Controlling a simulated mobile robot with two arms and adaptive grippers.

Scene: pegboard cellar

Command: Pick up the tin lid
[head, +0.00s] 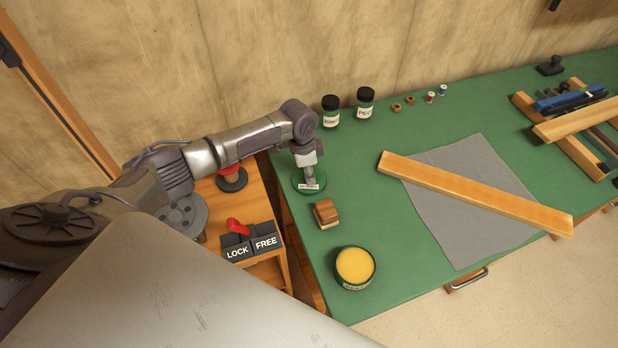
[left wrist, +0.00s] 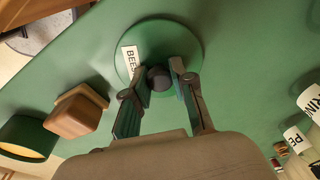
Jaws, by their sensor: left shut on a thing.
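The tin lid (head: 320,182) is a round green disc with a white label and a dark knob, at the left end of the green bench top. My left gripper (head: 309,178) points down over it. In the left wrist view the two fingers (left wrist: 160,72) are closed on the knob (left wrist: 158,79), above the green lid (left wrist: 165,32). The lid is at or very near the bench top; I cannot tell if there is a gap. The open tin (head: 355,267) of yellow wax stands at the front left of the bench. My right gripper is out of view.
A wooden block (head: 326,213) lies between lid and tin. Two dark-capped jars (head: 365,105) stand behind, with small spools (head: 430,97) beside them. A long plank (head: 475,193) lies across a grey cloth (head: 460,235). A LOCK/FREE switch box (head: 251,246) is at left.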

